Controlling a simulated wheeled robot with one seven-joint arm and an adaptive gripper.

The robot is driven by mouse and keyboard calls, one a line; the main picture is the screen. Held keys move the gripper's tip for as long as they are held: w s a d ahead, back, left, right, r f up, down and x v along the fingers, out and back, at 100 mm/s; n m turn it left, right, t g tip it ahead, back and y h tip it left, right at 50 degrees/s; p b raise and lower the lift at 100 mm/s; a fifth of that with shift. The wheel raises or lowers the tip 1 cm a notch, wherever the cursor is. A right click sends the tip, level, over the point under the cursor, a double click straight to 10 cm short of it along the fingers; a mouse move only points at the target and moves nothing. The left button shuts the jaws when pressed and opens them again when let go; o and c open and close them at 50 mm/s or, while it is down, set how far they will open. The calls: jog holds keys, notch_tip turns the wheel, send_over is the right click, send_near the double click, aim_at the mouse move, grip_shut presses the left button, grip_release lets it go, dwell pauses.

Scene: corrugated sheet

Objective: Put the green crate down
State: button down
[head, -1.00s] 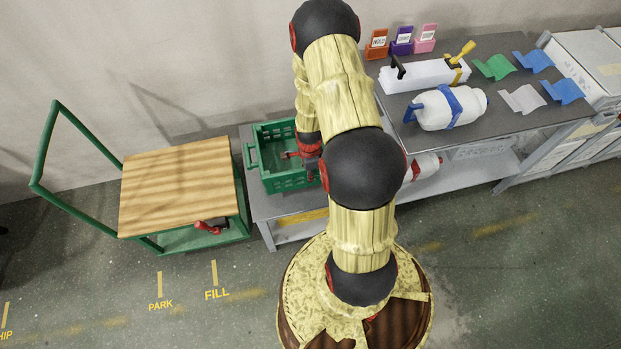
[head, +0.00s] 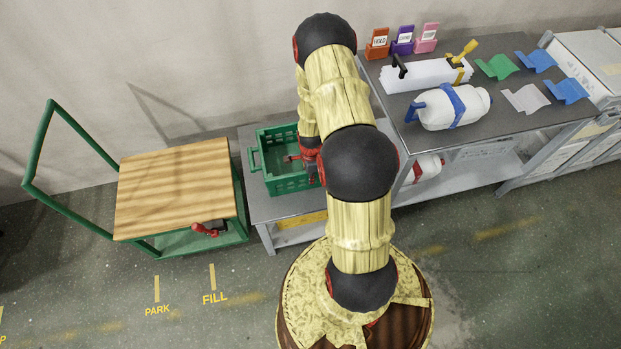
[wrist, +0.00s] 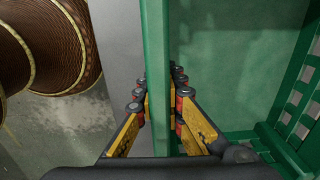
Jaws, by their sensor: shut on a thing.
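The green crate (head: 290,184) is an open box with slotted walls and a handle on its left side. In the head view it is over the low grey bench, left of my arm. I cannot tell whether its base touches the bench top. My gripper (wrist: 160,85) is shut on one long wall of the crate, with a finger on each side of the green rim (wrist: 157,40). In the head view my arm hides part of the crate's right side. The crate's inside looks mostly empty in the wrist view.
The low grey bench (head: 296,207) has a narrow bare strip in front. A green cart (head: 178,190) with a wooden top stands left. A higher grey table (head: 495,112) at right holds a white jug (head: 455,108), card holders and coloured sheets. A red-capped bottle (head: 428,167) sits on the shelf below.

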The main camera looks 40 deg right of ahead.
jog(key=shift+w, duration=0.1)
jog(key=c, duration=2.3)
grip_release()
jog(key=shift+f, duration=0.15)
jog(key=shift+c, duration=0.2)
jog(key=o, duration=0.4)
jog(key=shift+c, duration=0.2)
jog(key=shift+o, duration=0.4)
